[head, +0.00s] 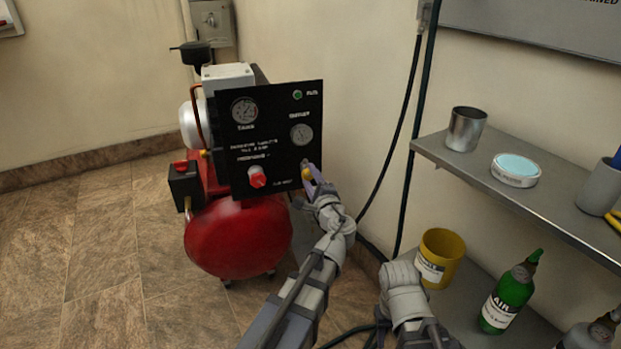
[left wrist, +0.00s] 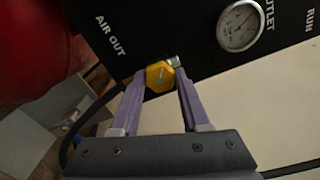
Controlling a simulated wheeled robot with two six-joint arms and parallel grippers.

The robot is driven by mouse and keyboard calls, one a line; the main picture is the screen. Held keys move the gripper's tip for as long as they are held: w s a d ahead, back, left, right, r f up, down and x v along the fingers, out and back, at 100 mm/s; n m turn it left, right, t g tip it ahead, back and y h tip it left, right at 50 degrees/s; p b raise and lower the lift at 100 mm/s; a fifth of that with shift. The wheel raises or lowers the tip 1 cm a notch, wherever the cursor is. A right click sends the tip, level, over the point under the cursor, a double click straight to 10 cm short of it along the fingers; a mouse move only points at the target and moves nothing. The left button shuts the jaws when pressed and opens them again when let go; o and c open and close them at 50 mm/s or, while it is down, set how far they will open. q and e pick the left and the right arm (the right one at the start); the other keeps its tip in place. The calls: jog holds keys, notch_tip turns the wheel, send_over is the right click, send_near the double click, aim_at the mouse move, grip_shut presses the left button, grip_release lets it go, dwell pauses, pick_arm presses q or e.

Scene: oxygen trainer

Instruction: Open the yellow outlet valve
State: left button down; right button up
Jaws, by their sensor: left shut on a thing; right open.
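The yellow outlet valve (head: 306,174) is at the lower right corner of the black panel (head: 275,158) on the red compressor (head: 238,235). In the left wrist view it is a yellow knob (left wrist: 159,76) beside the "AIR OUT" label, with a small metal fitting at its right. My left gripper (head: 312,178) is shut on the valve, with one purple finger on each side of it, as the left wrist view (left wrist: 160,84) shows. Part of my right arm shows at lower right in the head view, but its fingers cannot be seen.
A red knob (head: 257,177) and gauges (head: 301,134) are on the panel. A black hose (head: 390,150) hangs along the wall. At right, a shelf (head: 500,190) holds a metal cup (head: 466,130); below are a yellow cup (head: 438,257) and green bottle (head: 508,298). Floor at left is clear.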

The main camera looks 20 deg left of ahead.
pick_arm(q)
jog(key=n, duration=0.6)
jog(key=shift+n, duration=0.3)
jog(key=n, duration=1.2)
jog(key=shift+s+n, duration=0.1)
jog(key=shift+n, duration=0.3)
jog(key=n, duration=0.5)
jog(key=shift+n, duration=0.4)
jog(key=shift+c, duration=1.9)
grip_release()
